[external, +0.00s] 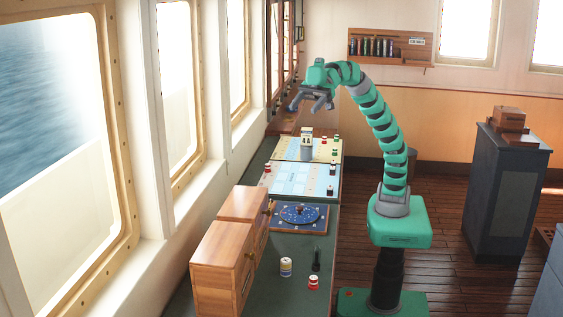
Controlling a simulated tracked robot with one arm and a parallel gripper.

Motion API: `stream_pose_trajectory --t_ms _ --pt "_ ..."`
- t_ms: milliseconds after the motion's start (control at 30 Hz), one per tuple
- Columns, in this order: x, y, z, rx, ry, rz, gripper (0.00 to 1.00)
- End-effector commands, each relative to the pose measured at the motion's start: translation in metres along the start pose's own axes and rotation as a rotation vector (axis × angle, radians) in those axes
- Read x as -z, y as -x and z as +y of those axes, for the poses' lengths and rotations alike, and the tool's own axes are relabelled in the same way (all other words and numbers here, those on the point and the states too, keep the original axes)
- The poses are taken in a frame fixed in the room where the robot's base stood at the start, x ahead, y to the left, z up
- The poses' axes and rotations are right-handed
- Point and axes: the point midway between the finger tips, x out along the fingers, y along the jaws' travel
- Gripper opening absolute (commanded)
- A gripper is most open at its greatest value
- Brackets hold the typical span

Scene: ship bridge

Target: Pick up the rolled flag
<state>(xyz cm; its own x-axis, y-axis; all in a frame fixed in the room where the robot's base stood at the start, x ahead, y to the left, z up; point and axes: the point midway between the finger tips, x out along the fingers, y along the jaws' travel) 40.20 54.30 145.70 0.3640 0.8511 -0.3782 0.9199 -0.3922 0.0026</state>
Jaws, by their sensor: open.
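My gripper (308,105) is open and empty, raised above the far part of the counter and pointing down to the left. I cannot tell for sure which thing is the rolled flag. Small banded rolls or cylinders stand on the counter: a white, blue and yellow one (286,267) and a red and white one (313,283) at the near end.
A slim dark upright object (316,260) stands by the near cylinders. Wooden boxes (222,270) stand along the window side. A blue dial board (300,216), charts (299,180) and a grey upright object (307,146) occupy the counter (325,240). A wall rack (390,48) hangs behind.

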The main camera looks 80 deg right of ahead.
Motion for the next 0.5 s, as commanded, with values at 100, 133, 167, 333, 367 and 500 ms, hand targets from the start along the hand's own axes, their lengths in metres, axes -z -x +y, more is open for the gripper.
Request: stream_pose_trajectory --t_ms 100,133,167,333,367,500 --pt "-0.001 -0.006 -0.009 0.014 0.006 -0.006 0.59" --pt "-0.002 -0.005 -0.007 0.012 0.004 -0.005 0.59" --pt "-0.004 -0.006 -0.006 0.011 0.003 -0.005 0.59" --pt "-0.013 -0.011 -0.005 0.009 0.001 -0.011 0.59" --pt "-0.014 -0.011 -0.005 0.009 0.0 -0.009 0.59" --pt "-0.021 -0.013 -0.006 0.011 0.001 -0.008 0.59"
